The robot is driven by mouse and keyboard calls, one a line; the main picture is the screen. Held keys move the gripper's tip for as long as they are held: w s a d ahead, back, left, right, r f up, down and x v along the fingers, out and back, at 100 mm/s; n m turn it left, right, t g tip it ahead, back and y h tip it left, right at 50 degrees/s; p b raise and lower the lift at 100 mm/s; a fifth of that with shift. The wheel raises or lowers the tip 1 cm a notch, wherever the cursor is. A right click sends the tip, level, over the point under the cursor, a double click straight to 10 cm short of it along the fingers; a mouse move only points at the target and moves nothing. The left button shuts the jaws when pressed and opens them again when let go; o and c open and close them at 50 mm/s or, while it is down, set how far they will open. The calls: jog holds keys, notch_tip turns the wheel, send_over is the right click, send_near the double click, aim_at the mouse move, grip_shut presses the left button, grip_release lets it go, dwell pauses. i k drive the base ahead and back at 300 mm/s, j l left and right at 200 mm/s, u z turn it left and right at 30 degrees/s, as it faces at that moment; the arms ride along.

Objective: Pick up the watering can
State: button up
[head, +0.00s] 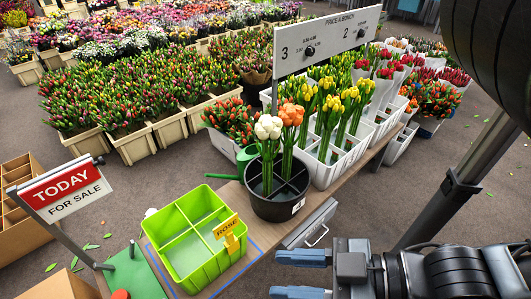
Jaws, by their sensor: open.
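A green watering can (246,156) appears to stand on the table behind the black bucket (277,207). Only part of it shows, with a thin green spout-like piece reaching left; the bucket and its flowers hide the rest. My gripper (300,275) is at the bottom of the head view, its two blue-tipped fingers apart and pointing left. It is open, with nothing between the fingers. It is nearer to me than the bucket and well apart from the watering can.
The black bucket holds white and orange tulips. A lime green divided crate (184,259) with a yellow tag stands left of it. White crates (325,172) of tulips stand to the right under a price sign (326,38). A red sale sign (66,188) stands at left.

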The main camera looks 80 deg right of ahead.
aim_at(246, 155)
jog(key=j+z, duration=0.15)
jog(key=z, duration=0.25)
jog(key=j+z, duration=0.15)
jog(key=z, duration=0.25)
jog(key=j+z, duration=0.15)
jog(key=z, duration=0.2)
jog(key=j+z, duration=0.15)
jog(key=z, duration=0.25)
jog(key=k+j, duration=0.1)
jog(key=j+u, duration=0.35)
jog(key=j, duration=0.3)
